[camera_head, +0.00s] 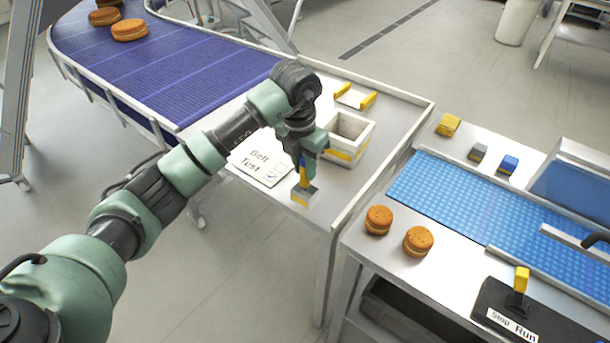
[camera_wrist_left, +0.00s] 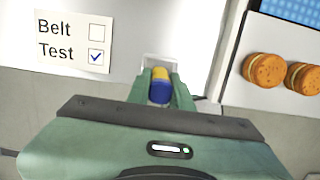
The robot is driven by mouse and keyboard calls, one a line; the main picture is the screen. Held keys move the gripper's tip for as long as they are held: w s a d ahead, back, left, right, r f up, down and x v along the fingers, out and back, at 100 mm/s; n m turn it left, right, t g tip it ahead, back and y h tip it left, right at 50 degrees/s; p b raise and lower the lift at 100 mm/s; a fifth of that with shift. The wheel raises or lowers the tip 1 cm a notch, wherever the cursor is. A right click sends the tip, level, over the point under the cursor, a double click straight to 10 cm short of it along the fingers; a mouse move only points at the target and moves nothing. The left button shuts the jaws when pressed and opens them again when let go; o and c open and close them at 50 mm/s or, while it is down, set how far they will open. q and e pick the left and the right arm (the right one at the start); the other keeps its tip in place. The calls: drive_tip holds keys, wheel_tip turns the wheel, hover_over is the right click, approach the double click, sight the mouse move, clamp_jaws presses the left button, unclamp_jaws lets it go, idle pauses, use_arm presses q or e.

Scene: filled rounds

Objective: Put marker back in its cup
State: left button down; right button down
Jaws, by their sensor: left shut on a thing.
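The marker (camera_head: 303,174), yellow with a blue end, stands about upright in my left gripper (camera_head: 304,158). The gripper is shut on its upper part, and the blue end points up. In the left wrist view the marker (camera_wrist_left: 160,86) shows between the two green fingers. The cup (camera_head: 304,197), small, grey-white with a yellow band, stands on the pale table directly below. The marker's lower end meets the cup's top in the picture; I cannot tell how far it is inside. In the left wrist view part of the cup (camera_wrist_left: 161,60) shows behind the marker. My right gripper is out of view.
A "Belt Test" card (camera_head: 262,158) with a ticked box lies left of the cup. A white open box (camera_head: 349,138) with a yellow band stands behind it. Two filled rounds (camera_head: 378,220) (camera_head: 418,241) lie right, by a blue belt (camera_head: 470,200) and a Stop/Run switch (camera_head: 515,310).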

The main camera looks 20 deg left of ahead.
sight(305, 179)
use_arm(q)
wheel_tip(305, 179, down, 4)
drive_tip(key=shift+r+p, duration=0.1)
drive_tip(key=shift+p, duration=0.35)
drive_tip(key=c, duration=1.3)
unclamp_jaws()
drive_tip(key=shift+f, duration=0.2)
drive_tip(key=shift+o, duration=0.2)
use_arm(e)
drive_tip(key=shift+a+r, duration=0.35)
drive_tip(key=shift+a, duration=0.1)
